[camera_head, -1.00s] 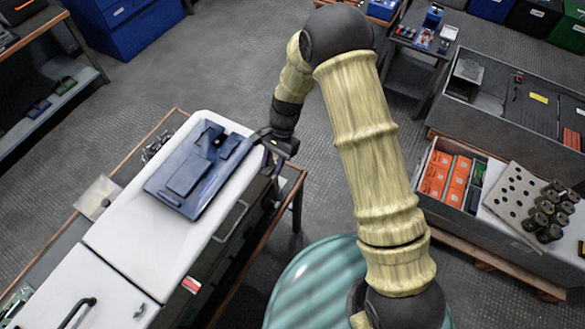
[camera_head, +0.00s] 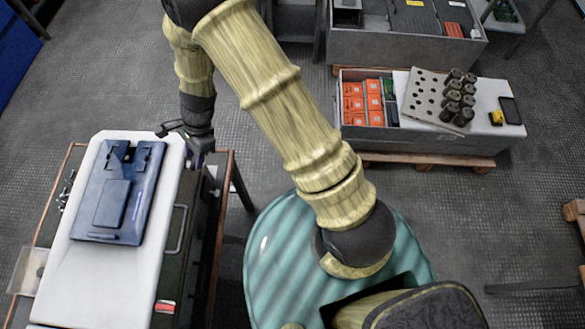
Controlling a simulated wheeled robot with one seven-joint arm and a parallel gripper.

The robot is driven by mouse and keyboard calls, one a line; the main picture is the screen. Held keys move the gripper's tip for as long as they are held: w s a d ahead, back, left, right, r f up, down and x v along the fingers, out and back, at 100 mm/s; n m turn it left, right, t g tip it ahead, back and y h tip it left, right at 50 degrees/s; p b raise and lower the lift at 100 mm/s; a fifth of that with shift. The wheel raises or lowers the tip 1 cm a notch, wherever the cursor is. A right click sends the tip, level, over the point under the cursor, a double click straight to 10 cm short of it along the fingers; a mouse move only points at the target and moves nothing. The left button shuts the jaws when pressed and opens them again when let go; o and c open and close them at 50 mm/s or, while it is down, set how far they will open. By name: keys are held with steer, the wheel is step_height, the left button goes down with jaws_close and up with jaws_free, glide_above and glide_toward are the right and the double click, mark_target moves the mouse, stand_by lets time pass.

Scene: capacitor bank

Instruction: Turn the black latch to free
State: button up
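A blue panel (camera_head: 112,200) lies on a white-topped unit (camera_head: 62,268) at the left. A small black part (camera_head: 128,154) sits near the panel's far edge, between two raised blue blocks. It may be the black latch, but it is too small to tell or to read its position. My gripper (camera_head: 178,132) hangs at the far right corner of the white top, to the right of the panel and apart from the black part. Its fingers are small and dark, and I cannot tell how far apart they are. I see nothing held in it.
A teal round surface (camera_head: 275,255) stands below my arm. A grey bin (camera_head: 352,76) holds orange boxes. Beside it are a perforated plate (camera_head: 420,98) and several dark cylinders (camera_head: 455,95). A grey chest (camera_head: 385,45) stands behind. The floor (camera_head: 520,200) at the right is mostly clear.

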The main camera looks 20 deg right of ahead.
steer(key=shift+s+f+m+t+b, duration=0.15)
steer(key=shift+m+t+b, duration=0.15)
steer(key=shift+m+b, duration=0.4)
steer(key=v, duration=1.8)
steer(key=s+d+f+n+t+h+b, duration=0.1)
steer(key=d+f+n+b, duration=0.3)
steer(key=f+b, duration=0.5)
steer(key=s+d+f+n+t+h+b, duration=0.1)
steer(key=s+d+f+n+b, duration=0.3)
steer(key=d+f+b, duration=0.5)
steer(key=s+d+f+n+t+h+b, duration=0.1)
steer(key=s+d+f+n+b, duration=0.1)
steer(key=d+f+n+b, duration=0.4)
step_height(320, 180, down, 6)
steer(key=b, duration=0.5)
steer(key=shift+s+d+h, duration=0.35)
steer(key=shift+s+h, duration=0.05)
steer(key=shift+r, duration=0.2)
steer(key=shift+s+d+n+t, duration=0.3)
steer(key=shift+n, duration=0.1)
steer(key=shift+o, duration=0.3)
steer(key=shift+a, duration=0.1)
